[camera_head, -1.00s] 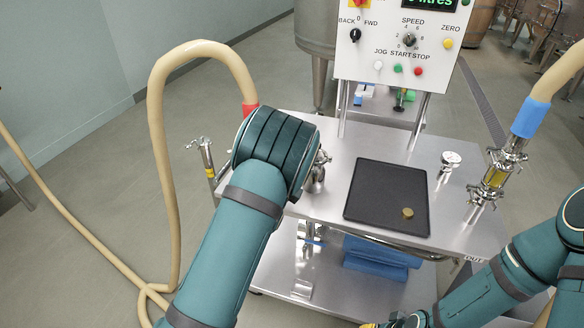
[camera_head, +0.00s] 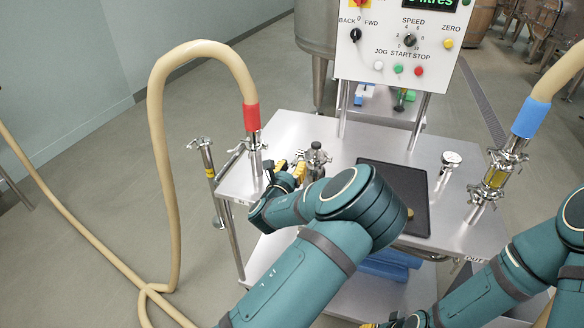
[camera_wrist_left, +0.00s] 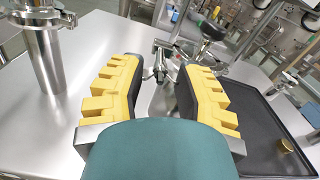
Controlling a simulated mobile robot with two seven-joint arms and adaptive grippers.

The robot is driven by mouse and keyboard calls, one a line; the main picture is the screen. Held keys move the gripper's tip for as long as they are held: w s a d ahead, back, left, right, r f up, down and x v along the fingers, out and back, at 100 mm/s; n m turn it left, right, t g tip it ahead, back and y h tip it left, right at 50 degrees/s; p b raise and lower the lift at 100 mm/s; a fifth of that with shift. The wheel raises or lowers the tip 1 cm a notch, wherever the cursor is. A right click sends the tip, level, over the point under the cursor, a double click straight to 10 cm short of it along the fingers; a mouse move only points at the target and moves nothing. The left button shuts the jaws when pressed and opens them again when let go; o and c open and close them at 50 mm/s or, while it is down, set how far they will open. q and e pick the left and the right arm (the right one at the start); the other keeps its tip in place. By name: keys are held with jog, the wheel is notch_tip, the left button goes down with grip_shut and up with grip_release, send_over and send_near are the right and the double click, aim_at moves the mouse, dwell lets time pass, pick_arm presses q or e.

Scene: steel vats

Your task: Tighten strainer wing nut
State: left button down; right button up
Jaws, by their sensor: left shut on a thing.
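The strainer (camera_head: 316,158) is a small steel clamped fitting on the cart top, left of the black mat. My left gripper (camera_head: 291,170), with yellow finger pads, is low beside it, its arm reaching across the front. In the left wrist view the gripper (camera_wrist_left: 158,68) has its pads on either side of the strainer's clamp and wing nut (camera_wrist_left: 160,72). It is shut on the wing nut, though the contact itself is small and partly hidden. My right gripper (camera_head: 393,322) is at the bottom edge of the head view, mostly cut off.
A black mat (camera_head: 376,170) holds a brass-coloured round piece (camera_wrist_left: 285,146), partly behind my arm. A hose with red cuff (camera_head: 252,118) stands left, a sight-glass pipe with blue-cuffed hose (camera_head: 495,178) right.

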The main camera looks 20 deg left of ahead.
pick_arm(q)
jog(key=shift+r+m, duration=0.25)
jog(key=shift+m, duration=1.05)
jog(key=c, duration=0.7)
grip_release()
jog(key=shift+c, duration=0.2)
jog(key=shift+f, duration=0.1)
